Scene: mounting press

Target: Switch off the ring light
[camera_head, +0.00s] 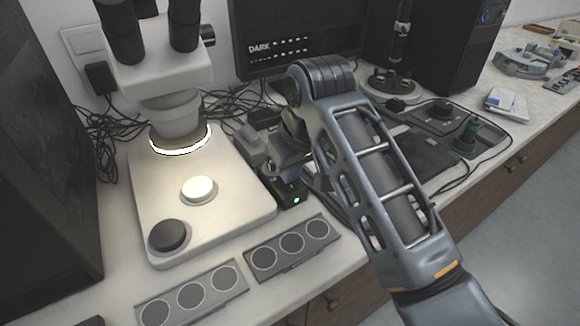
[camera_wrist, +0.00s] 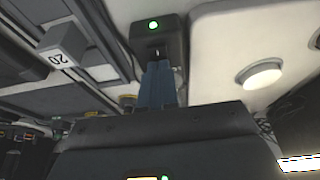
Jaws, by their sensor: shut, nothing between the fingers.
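The ring light (camera_head: 181,146) glows white around the lower end of the microscope head (camera_head: 160,66). Its bright edge also shows at the lower right of the wrist view (camera_wrist: 300,163). A small black box (camera_head: 292,194) with a lit green light stands beside the microscope base. The box is also at the top of the wrist view (camera_wrist: 172,38), with the green light and a small switch-like part on its face. My gripper (camera_wrist: 157,66) is shut and empty, its fingertips at or just in front of that face. I cannot tell whether they touch it.
The microscope base (camera_head: 212,160) with a white disc and black knob is close on the left. Two sample holders (camera_head: 290,243) (camera_head: 193,295) lie along the front edge. A monitor (camera_head: 290,35) stands behind, and cables lie around the box.

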